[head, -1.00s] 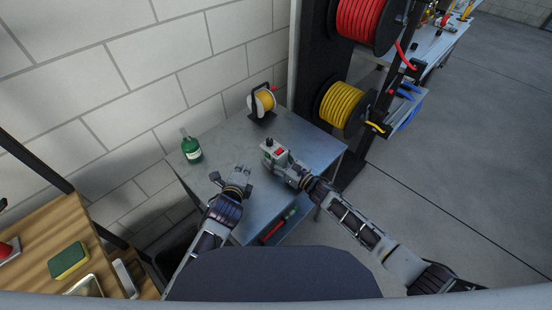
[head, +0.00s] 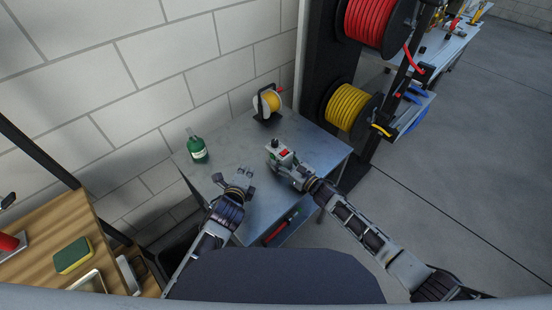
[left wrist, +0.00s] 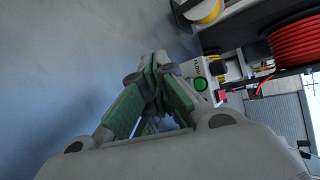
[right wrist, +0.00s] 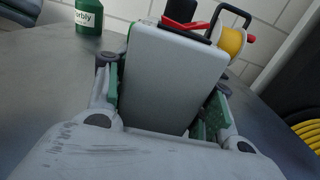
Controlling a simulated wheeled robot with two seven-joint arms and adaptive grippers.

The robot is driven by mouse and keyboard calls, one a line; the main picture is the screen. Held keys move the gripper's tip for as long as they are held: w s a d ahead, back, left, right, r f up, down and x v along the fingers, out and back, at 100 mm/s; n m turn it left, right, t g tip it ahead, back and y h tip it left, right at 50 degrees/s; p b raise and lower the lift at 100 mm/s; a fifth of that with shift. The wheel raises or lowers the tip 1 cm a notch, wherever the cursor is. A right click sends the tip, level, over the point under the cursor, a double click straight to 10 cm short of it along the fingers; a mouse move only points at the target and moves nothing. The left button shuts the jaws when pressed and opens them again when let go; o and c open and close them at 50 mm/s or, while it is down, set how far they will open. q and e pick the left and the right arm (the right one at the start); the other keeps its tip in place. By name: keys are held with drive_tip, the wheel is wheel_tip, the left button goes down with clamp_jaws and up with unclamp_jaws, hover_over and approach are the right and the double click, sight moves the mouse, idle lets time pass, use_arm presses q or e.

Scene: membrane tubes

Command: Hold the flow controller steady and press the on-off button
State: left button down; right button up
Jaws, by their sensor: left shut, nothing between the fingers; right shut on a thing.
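The flow controller (head: 276,153) is a pale box with a black knob on top and a red part, above the metal table. My right gripper (head: 298,175) is shut on it. In the right wrist view the controller's flat white back (right wrist: 172,78) lies between the green-padded fingers. My left gripper (head: 243,178) is shut and empty, to the left of the controller and apart from it in the head view. In the left wrist view a round green button (left wrist: 201,84) shows on the controller's face, to the right of my left fingertips (left wrist: 155,68).
A green bottle (head: 196,150) stands at the table's left edge. A yellow hose reel (head: 268,102) stands at the back. Large red (head: 372,20) and yellow (head: 346,106) reels hang on a rack at the right. The tabletop (head: 235,143) between bottle and controller is clear.

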sight(272, 157)
use_arm(q)
drive_tip(key=shift+s+a, duration=0.8)
drive_tip(key=shift+w+d, duration=0.15)
drive_tip(key=shift+w+d, duration=2.95)
drive_tip(key=shift+d, duration=0.05)
drive_tip(key=shift+w+d+r, duration=0.15)
drive_tip(key=shift+w+d, duration=0.65)
drive_tip(key=shift+d, duration=0.05)
idle(1.7)
drive_tip(key=shift+s+a, duration=0.1)
